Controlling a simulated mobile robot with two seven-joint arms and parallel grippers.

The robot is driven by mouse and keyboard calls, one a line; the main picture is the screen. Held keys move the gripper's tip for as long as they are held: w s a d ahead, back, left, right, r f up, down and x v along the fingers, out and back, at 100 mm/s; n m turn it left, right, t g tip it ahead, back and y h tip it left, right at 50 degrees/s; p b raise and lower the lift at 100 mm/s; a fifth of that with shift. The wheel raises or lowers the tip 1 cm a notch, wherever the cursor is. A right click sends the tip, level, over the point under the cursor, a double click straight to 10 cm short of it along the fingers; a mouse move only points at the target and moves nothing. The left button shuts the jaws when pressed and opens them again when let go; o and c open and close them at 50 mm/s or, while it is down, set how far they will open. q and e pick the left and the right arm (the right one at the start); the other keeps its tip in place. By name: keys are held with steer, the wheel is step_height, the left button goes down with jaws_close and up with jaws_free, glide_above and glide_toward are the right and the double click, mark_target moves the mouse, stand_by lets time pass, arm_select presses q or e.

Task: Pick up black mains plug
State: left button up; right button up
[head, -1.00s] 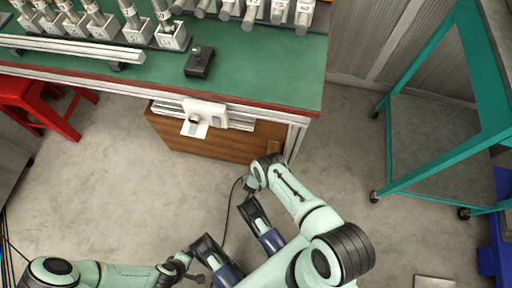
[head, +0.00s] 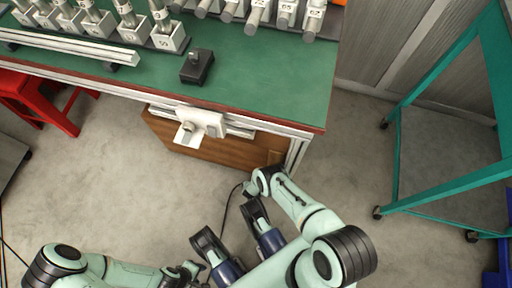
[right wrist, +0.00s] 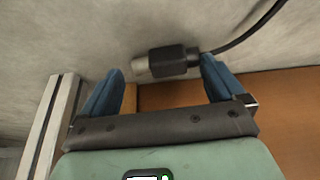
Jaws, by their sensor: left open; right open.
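The black mains plug (right wrist: 174,61) shows in the right wrist view, with a pale metallic end to the left and a black cable leaving to the upper right. My right gripper (right wrist: 162,70) is open, its blue fingers on either side of the plug's lower edge. The plug lies at or just beyond the fingertips; I cannot tell whether they touch it. In the head view the plug is not clear, but a thin dark cable (head: 226,208) curves down beside my right wrist. My left gripper (head: 197,270) is open and empty low in the head view.
A green workbench (head: 270,90) carries metal cylinders in holders and a black box (head: 197,66). A brown wooden panel (head: 225,148) is under its edge, with a white fitting (head: 200,122). A red stool (head: 50,105) stands left, a teal frame cart (head: 440,185) right. Grey floor lies between.

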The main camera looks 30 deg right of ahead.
steer(key=shift+f, duration=0.25)
arm_select(q)
steer(key=shift+s+d+f, duration=0.1)
steer(key=shift+s, duration=0.15)
arm_select(e)
steer(key=c, duration=1.2)
arm_select(q)
steer(key=shift+w, duration=0.1)
arm_select(e)
steer(key=shift+r, duration=0.1)
steer(key=shift+c, duration=0.2)
